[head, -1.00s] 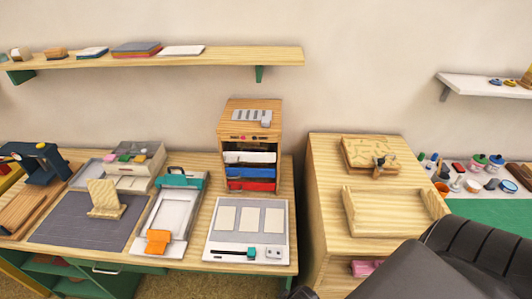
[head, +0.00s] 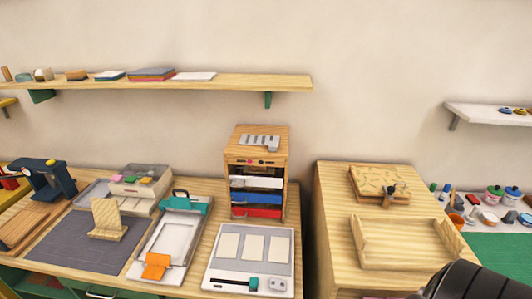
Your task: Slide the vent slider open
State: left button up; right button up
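A small wooden cabinet (head: 257,160) stands at the back of the workbench. On its top lies a grey slotted plate (head: 258,141) with a small grey block at its right end, which looks like the vent and its slider. The slots are too small to tell how far they are open. Neither of my grippers is in view. Only a black ribbed part of my arm shows at the lower right, well away from the cabinet.
A white panel (head: 212,270) with a teal knob on a black track lies in front of the cabinet. A teal-clamped board (head: 160,244) is left of it. A wooden shelf (head: 200,84) hangs above. A wooden side table (head: 335,230) stands to the right.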

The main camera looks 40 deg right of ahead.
aim_at(259, 140)
jog(key=u, duration=0.5)
jog(key=k, duration=1.25)
jog(key=u, duration=0.85)
jog(key=i, duration=1.75)
jog(key=z, duration=1.3)
jog(key=i, duration=0.7)
jog(key=z, duration=0.7)
